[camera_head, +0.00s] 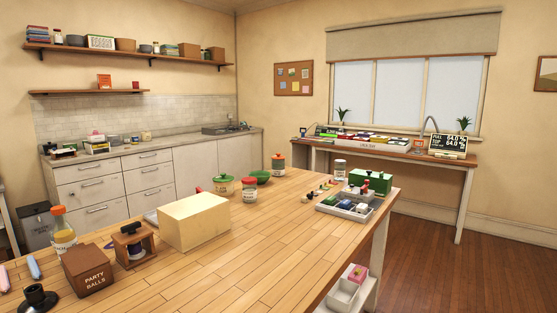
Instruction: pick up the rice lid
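I cannot read any label as rice, so I cannot tell which lid is the rice lid. A white labelled jar (340,168) stands farther right. My gripper is not in view.
A pale yellow block (193,221) stands in front of the jars. A brown "PARTY BALLS" box (88,270) and a bottle (63,231) are at the left. A compartment tray (345,207) and green box (370,182) are at the right. The table's front middle is clear.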

